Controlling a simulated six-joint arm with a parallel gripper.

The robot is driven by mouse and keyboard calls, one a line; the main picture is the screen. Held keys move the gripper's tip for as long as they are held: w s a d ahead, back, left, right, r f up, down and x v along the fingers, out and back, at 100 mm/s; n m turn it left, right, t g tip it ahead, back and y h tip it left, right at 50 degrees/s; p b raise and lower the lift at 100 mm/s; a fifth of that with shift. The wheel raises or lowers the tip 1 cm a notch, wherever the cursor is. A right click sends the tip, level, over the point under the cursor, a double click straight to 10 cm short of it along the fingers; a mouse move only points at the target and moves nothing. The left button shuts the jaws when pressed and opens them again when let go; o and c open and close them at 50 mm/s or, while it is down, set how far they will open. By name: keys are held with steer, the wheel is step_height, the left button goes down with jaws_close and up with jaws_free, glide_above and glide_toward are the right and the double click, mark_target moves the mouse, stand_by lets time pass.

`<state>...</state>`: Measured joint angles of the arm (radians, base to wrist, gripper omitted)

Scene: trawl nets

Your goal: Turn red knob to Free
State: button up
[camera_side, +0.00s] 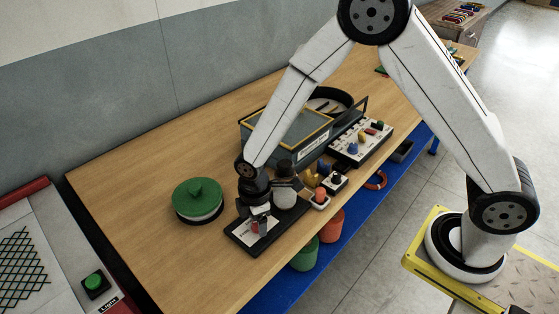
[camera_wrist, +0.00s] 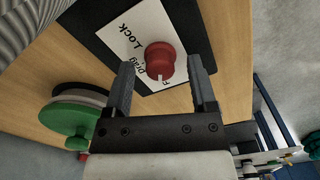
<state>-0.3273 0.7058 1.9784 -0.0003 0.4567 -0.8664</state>
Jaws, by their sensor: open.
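The red knob (camera_wrist: 160,60) stands on a white label card (camera_wrist: 133,48) on a black plate (camera_wrist: 190,22). The card reads "Lock" and "Drag"; a third word is mostly hidden, with only its first letter showing. A pale pointer mark on the knob faces toward my gripper in the wrist view. My gripper (camera_wrist: 162,80) is open, with one finger on each side of the knob in that view; I cannot tell whether they touch it. In the side view my gripper (camera_side: 262,222) is down over the black plate (camera_side: 240,242), and the knob is mostly hidden.
A green-lidded round container (camera_side: 198,197) stands left of the plate. A control panel (camera_side: 362,142) with coloured knobs and a glass-topped case (camera_side: 300,128) stand behind to the right. Small coloured items (camera_side: 320,196) sit close to the plate's right.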

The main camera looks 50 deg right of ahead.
steer(key=shift+r, duration=0.1)
steer(key=shift+r, duration=3.8)
steer(key=shift+w+d+r, duration=0.1)
steer(key=shift+d+r, duration=0.1)
steer(key=d+r+m+t, duration=0.1)
steer(key=d+r+m, duration=0.1)
steer(key=w+d+r+m+t, duration=0.1)
steer(key=d+m, duration=0.2)
steer(key=d+r+m, duration=0.2)
steer(key=d, duration=0.1)
steer(key=shift+w+d+r+m+t, duration=0.1)
steer(key=shift+w+r+m+t, duration=0.1)
steer(key=shift+r+m+t, duration=0.15)
steer(key=s+d+m, duration=0.2)
steer(key=s+m, duration=0.1)
steer(key=s, duration=0.3)
steer(key=s+d+f+m, duration=0.1)
steer(key=s+d+m, duration=0.1)
steer(key=s, duration=0.3)
steer(key=shift+s+d+f+m, duration=0.2)
steer(key=shift+s+f+m, duration=0.1)
steer(key=shift+s+m, duration=0.15)
